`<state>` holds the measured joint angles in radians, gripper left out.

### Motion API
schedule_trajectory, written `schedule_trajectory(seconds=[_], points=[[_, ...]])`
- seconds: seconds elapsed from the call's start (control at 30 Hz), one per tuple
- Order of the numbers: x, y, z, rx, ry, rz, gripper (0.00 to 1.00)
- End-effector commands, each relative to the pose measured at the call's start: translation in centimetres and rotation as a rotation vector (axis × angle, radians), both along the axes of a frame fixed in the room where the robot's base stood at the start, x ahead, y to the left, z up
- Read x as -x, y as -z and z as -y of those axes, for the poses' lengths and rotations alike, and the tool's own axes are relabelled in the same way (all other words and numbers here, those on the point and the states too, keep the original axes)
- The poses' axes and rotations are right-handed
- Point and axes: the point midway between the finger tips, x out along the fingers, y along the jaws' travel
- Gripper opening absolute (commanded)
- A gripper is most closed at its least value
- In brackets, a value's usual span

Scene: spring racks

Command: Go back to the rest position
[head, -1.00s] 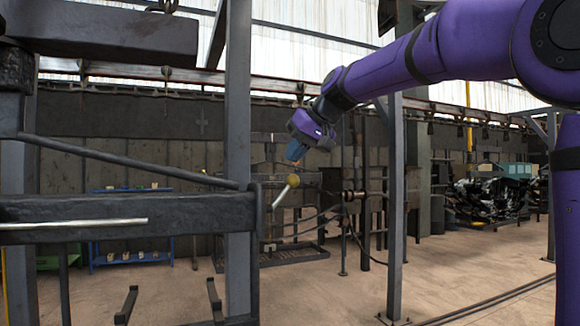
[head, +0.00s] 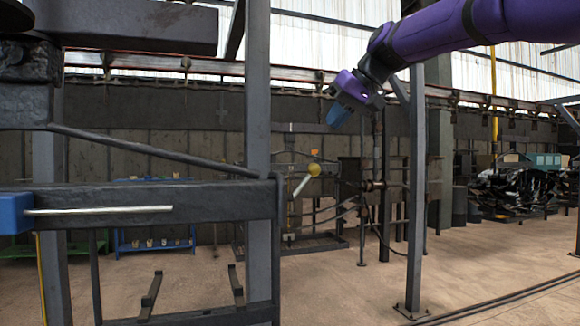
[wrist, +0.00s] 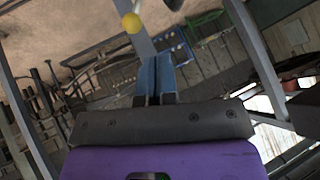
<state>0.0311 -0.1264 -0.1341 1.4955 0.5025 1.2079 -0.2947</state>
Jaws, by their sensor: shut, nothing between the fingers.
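My gripper (head: 338,115) has blue fingers and hangs from my purple arm at upper centre in the head view, pointing down and left. It is empty, with its fingers together, and touches nothing. In the wrist view, my gripper (wrist: 155,62) shows its blue fingers side by side. A lever with a yellow ball knob (head: 314,169) stands below and left of the gripper in the head view, clear of it. The yellow knob also shows at the top of the wrist view (wrist: 131,22).
A dark metal beam (head: 150,205) with a pale rod (head: 100,210) and a blue block (head: 15,213) crosses the left. Grey posts (head: 257,150) and (head: 416,190) stand nearby. A blue low rack (head: 155,246) is behind. The floor (head: 350,290) at centre right is open.

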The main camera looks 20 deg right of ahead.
Motion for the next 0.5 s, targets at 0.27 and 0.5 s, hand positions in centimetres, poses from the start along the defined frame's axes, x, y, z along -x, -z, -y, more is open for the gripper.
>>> schedule_trajectory(seconds=[0.27, 0.5], points=[[2.8, 2.1, -0.3, 0.019, 0.024, -0.028, 0.00], [11.4, 10.2, -0.9, 0.106, 0.088, -0.110, 0.00]])
